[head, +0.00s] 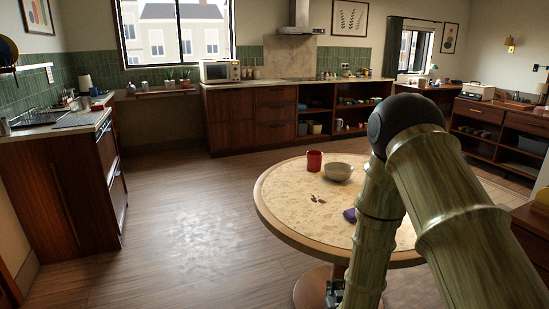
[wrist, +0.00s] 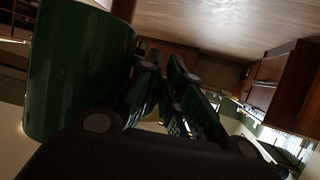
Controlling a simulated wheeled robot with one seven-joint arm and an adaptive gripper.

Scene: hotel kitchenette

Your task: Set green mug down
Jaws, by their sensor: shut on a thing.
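The green mug (wrist: 75,70) is large and dark at the left of the wrist view, cut off by the frame's top edge. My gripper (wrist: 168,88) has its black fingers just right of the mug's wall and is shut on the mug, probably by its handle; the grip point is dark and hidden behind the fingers. In the head view the mug does not show, as my arm covers the lower right. The round table (head: 275,215) has a pale speckled top and a wooden rim, with my arm in front of its right part.
The table's left and front-left top is clear.

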